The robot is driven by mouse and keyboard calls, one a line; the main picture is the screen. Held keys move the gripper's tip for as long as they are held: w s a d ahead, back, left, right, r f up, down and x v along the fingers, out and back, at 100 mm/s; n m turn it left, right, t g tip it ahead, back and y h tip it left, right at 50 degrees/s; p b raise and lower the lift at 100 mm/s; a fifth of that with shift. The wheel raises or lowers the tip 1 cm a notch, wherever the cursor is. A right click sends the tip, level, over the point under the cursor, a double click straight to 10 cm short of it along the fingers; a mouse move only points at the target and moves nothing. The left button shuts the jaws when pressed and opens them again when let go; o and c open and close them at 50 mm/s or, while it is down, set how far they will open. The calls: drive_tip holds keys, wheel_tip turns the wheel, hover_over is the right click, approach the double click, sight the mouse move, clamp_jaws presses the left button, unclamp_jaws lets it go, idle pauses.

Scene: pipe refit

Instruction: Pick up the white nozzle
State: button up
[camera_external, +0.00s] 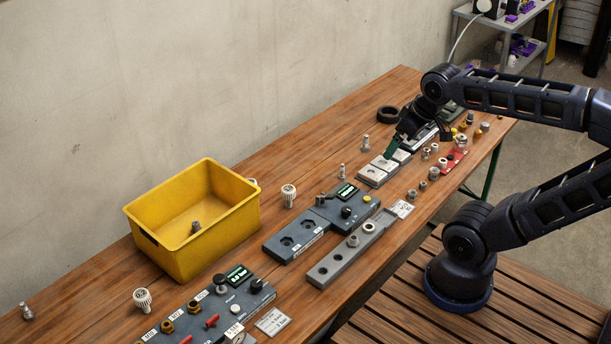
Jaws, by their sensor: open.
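Two white, ribbed, nozzle-like pieces stand on the wooden bench. One white piece (288,194) is to the right of the yellow bin, and the other white piece (142,299) is near the front left. I cannot tell which is the white nozzle. My gripper (389,156) is open, pointing down over the pale plates at the bench's right part, well apart from both white pieces. The space between its fingers is too small to see clearly.
A yellow bin (160,252) holds a small metal fitting. Dark panels with knobs (284,243) and a grey holed bar (327,268) lie along the bench's front. Several metal fittings (433,173) stand near my gripper. Bare wood lies along the wall.

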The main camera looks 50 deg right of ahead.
drive_tip(key=c, duration=0.7)
